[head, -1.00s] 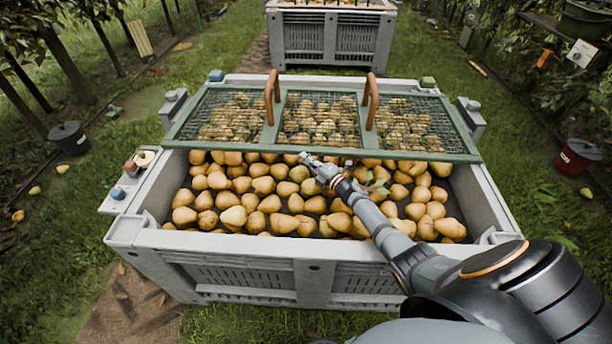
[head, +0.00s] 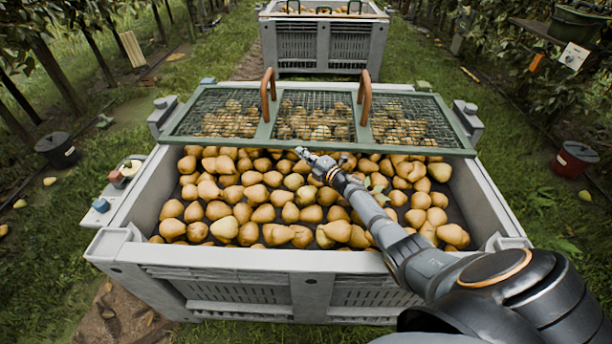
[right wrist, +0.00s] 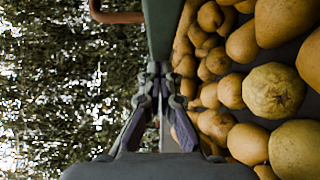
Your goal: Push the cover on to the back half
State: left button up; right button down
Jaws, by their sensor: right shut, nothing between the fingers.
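The cover (head: 264,131) is a green frame with mesh panels and two brown upright handles. It lies across the back part of the grey pear bin (head: 300,268), over pears seen through the mesh. The front part of the bin is uncovered and full of yellow pears (head: 290,213). My right gripper (head: 300,151) is shut and empty at the cover's front edge, near its middle. In the right wrist view its closed fingertips (right wrist: 155,72) meet the green front bar (right wrist: 158,30) and appear to touch it. My left gripper is not in view.
Grey blocks (head: 467,115) stand at the bin's sides beside the cover. Small items sit on a ledge (head: 118,190) at the left rim. Another bin (head: 325,45) stands behind. A dark bucket (head: 58,150) and a red-banded bucket (head: 574,159) stand on the grass.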

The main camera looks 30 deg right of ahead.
jog(key=v, duration=1.1)
jog(key=shift+s, duration=0.4)
jog(key=shift+d+r, duration=0.15)
jog(key=shift+d, duration=0.05)
